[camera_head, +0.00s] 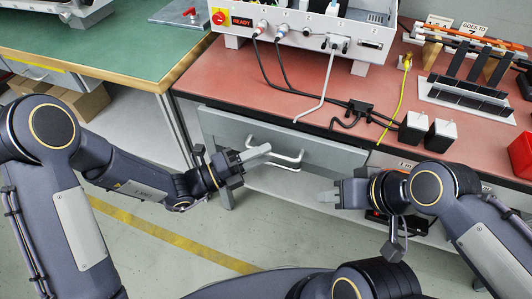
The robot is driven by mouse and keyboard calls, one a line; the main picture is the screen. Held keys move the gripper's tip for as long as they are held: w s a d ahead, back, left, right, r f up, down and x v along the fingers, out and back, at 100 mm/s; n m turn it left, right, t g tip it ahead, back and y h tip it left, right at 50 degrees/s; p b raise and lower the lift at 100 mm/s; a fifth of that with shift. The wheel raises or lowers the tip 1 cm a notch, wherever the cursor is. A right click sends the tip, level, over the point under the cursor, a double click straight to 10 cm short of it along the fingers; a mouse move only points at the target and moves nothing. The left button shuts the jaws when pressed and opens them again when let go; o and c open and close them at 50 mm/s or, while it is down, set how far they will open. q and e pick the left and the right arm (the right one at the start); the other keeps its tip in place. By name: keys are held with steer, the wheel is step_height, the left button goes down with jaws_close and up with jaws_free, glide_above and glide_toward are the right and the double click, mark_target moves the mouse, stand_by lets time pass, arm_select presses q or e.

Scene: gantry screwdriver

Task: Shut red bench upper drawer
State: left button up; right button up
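The red bench (225,85) has a grey upper drawer (330,152) under its front edge, with a pale bar handle (290,163) on its front. How far the drawer stands out is hard to tell. My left gripper (262,154) is at the left part of the handle, its pale fingers overlapping it in the picture; I cannot tell if they touch it or how far apart they are. My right gripper (325,196) is below and right of the handle, apart from it, with its fingers pointing left; their gap is not clear.
A white control box (300,30), cables, black adapters (413,127), a rack of dark strips (468,98) and a red bin (521,154) are on the red bench. A green bench (120,45) stands at left. Cardboard boxes (90,103) lie beneath it.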

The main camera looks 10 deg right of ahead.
arm_select(q)
steer(key=shift+x, duration=1)
steer(key=shift+c, duration=0.4)
jaws_close()
